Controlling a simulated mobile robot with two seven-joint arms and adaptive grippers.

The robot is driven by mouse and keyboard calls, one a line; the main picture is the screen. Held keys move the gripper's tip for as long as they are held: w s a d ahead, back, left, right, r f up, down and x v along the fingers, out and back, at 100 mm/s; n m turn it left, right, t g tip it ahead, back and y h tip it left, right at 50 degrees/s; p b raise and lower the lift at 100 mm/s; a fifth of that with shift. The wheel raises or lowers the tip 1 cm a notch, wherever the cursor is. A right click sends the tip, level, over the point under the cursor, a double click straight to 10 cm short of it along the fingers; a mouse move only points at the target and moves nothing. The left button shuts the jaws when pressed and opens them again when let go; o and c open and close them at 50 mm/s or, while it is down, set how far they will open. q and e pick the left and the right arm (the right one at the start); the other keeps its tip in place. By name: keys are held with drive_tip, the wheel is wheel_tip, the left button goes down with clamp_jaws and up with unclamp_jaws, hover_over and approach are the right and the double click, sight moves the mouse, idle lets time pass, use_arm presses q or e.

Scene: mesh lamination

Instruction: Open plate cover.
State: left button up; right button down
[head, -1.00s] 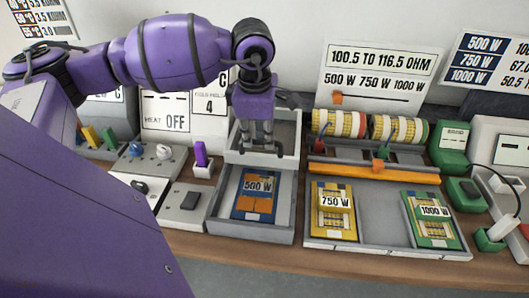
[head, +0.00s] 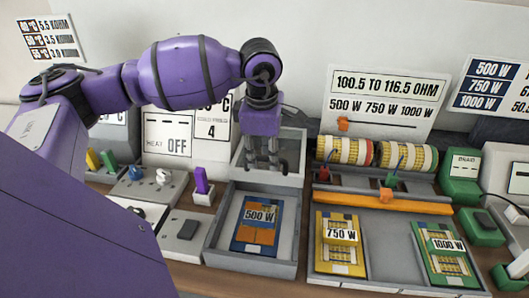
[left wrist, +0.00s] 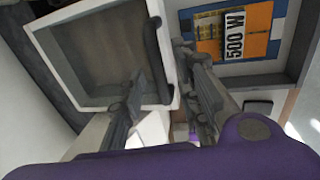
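The plate cover (head: 296,150) is a shallow pale tray-like lid. It stands raised behind the grey plate box (head: 212,240), which is open at the top. The 500 W plate (head: 246,228), blue and orange, lies inside the box. My left gripper (head: 265,168) points down at the cover. In the left wrist view its fingers (left wrist: 158,92) are spread apart, one in front of the cover's hollow (left wrist: 95,60) and one past its dark handle bar (left wrist: 158,60). I cannot tell whether either finger touches the cover. My right gripper is out of view.
To the right, a grey tray (head: 385,262) holds the 750 W (head: 340,240) and 1000 W (head: 442,250) plates, with two mesh rolls (head: 345,151) behind. A switch panel (head: 187,228) and a purple lever (head: 201,182) stand close on the left.

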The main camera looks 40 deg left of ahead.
use_arm(q)
wheel_tip(320, 180, up, 12)
drive_tip(key=s+d, duration=0.1)
drive_tip(key=s, duration=0.1)
idle(0.4)
drive_tip(key=shift+d+f, duration=0.1)
drive_tip(key=shift+f, duration=0.1)
idle(0.3)
